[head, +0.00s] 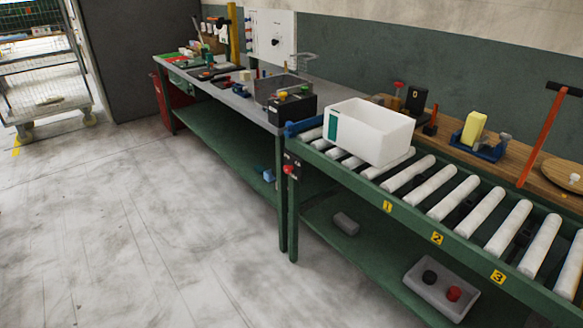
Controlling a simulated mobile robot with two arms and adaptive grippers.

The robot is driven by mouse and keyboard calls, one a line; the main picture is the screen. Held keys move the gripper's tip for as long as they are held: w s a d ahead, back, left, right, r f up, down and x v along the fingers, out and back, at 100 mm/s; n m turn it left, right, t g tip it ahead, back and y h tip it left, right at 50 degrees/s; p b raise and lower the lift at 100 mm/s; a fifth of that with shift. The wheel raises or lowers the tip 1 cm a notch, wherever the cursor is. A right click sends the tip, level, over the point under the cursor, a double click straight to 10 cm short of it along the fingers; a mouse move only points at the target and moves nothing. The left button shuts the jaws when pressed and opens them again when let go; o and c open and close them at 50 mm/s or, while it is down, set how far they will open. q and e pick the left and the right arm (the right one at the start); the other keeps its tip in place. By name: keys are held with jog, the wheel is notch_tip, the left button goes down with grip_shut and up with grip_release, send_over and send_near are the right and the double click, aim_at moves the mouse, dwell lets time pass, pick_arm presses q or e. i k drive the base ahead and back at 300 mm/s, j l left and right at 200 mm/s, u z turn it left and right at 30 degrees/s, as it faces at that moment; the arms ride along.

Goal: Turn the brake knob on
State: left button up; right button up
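Neither of my grippers is in the head view. I cannot tell for sure which part is the brake knob. A small dark control box (292,162) sits on the near left end of the green roller conveyor (410,205), with a red knob (289,169) on its front. Its setting is too small to read. A white upright panel (261,33) behind the grey bench carries a small dark round part (276,42).
A white bin (375,138) rests on the rollers. A grey tray (440,290) lies on the lower shelf. The floor (150,220) in front is clear. A wire cart (45,85) stands far left.

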aim_at(287, 169)
jog(key=i+j, duration=1)
jog(key=j, duration=0.15)
